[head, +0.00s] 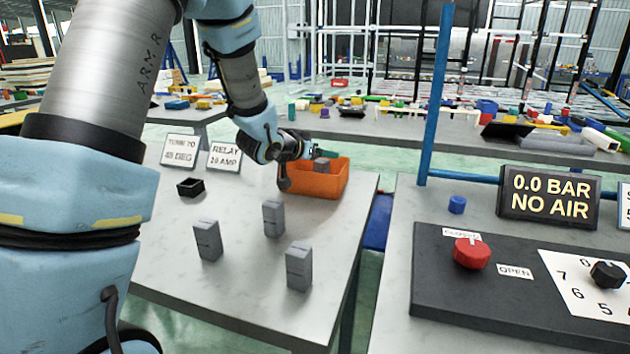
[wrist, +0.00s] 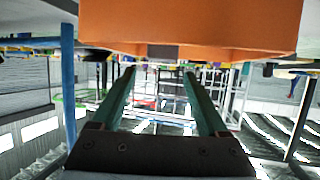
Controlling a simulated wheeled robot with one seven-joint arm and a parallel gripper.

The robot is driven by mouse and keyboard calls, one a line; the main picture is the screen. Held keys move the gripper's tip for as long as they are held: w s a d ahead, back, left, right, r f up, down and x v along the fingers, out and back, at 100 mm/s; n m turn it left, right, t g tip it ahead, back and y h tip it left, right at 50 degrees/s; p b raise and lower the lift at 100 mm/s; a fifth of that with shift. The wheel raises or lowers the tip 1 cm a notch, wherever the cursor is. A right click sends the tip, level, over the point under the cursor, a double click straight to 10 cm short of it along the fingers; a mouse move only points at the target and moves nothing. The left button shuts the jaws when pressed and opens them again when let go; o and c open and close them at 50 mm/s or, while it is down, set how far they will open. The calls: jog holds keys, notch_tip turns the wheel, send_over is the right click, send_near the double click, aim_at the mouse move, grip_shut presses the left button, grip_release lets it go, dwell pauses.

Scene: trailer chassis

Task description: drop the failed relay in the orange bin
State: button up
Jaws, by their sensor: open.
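The orange bin (head: 322,184) stands at the far right of the left table. My gripper (head: 318,150) is at the bin, over its far part, with its fingers apart. In the wrist view, the two green fingers (wrist: 158,72) are spread, and the orange bin (wrist: 200,22) fills the top of the picture. A grey block, seemingly a relay (head: 321,165), shows at the bin just below the fingers. A small grey patch between the fingertips in the wrist view may be the same block. I cannot tell whether it rests on the bin's floor.
Three grey relay-like blocks (head: 273,219) (head: 207,240) (head: 299,266) stand upright on the left table (head: 165,255). A small black open box (head: 190,187) and a "RELAY 20 AMP" sign (head: 224,157) are nearby. The right table holds a black panel with a red knob (head: 472,253).

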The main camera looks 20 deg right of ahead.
jog(key=v, duration=0.7)
jog(key=shift+b, duration=0.4)
